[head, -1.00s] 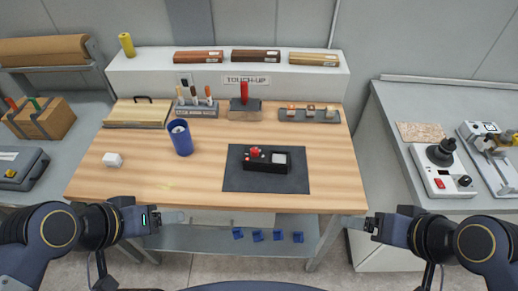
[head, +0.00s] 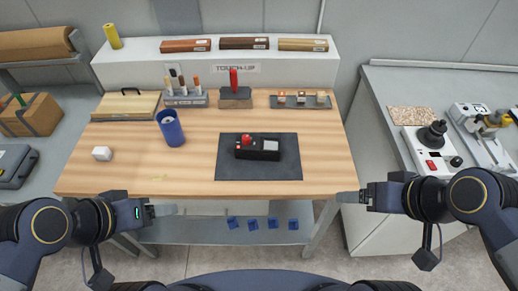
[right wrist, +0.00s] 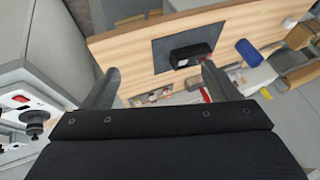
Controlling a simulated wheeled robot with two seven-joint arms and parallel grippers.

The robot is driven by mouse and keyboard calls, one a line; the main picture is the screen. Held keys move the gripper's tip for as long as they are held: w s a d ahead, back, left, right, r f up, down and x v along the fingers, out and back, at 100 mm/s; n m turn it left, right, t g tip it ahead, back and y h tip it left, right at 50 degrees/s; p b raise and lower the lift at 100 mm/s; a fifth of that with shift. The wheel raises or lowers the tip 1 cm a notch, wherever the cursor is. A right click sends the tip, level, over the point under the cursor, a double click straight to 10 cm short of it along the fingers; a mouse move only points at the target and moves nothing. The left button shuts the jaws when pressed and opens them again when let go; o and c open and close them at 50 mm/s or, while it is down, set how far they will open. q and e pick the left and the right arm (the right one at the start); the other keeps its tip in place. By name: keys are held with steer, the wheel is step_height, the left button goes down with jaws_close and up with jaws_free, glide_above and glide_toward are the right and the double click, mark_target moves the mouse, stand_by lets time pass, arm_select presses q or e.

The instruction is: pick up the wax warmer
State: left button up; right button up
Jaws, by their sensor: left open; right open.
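The wax warmer (head: 267,150), a small black box with a red knob on its left top, sits on a dark grey mat (head: 258,173) on the wooden bench. It also shows in the right wrist view (right wrist: 190,55), beyond the fingers. My left gripper (head: 170,209) is open and empty at the bench's front edge, lower left of the warmer. My right gripper (head: 345,197) is near the bench's front right corner, apart from the warmer; in the right wrist view its open, empty fingers (right wrist: 160,72) are spread wide.
A blue cup (head: 171,128) and a white block (head: 102,153) stand left on the bench (head: 190,165). Racks with tools (head: 186,98) and a red-handled item (head: 234,85) line the back. A side counter (head: 385,95) with devices is on the right. Bench wood around the mat is clear.

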steer(key=w+f+n+g+b, duration=0.1)
steer(key=w+n+b, duration=0.3)
steer(key=w, duration=0.3)
steer(key=n+g+b, duration=0.4)
steer(key=n+b, duration=0.6)
steer(key=n, duration=0.3)
glide_toward(265, 146)
steer(key=shift+s+d+f+y, duration=0.15)
steer(key=shift+d+f, duration=0.05)
steer(key=shift+f, duration=0.4)
steer(key=shift+s+d+f+y, duration=0.15)
steer(key=shift+f, duration=0.4)
steer(key=shift+w+a+f, duration=0.1)
steer(key=shift+a+f, duration=0.1)
steer(key=shift+f, duration=0.05)
steer(key=x, duration=0.2)
steer(key=p+x, duration=0.1)
steer(key=x, duration=0.4)
steer(key=shift+w+a+f, duration=0.1)
steer(key=shift+w+a, duration=0.05)
steer(key=shift+a, duration=0.25)
steer(key=c, duration=1)
steer(key=shift+r, duration=0.2)
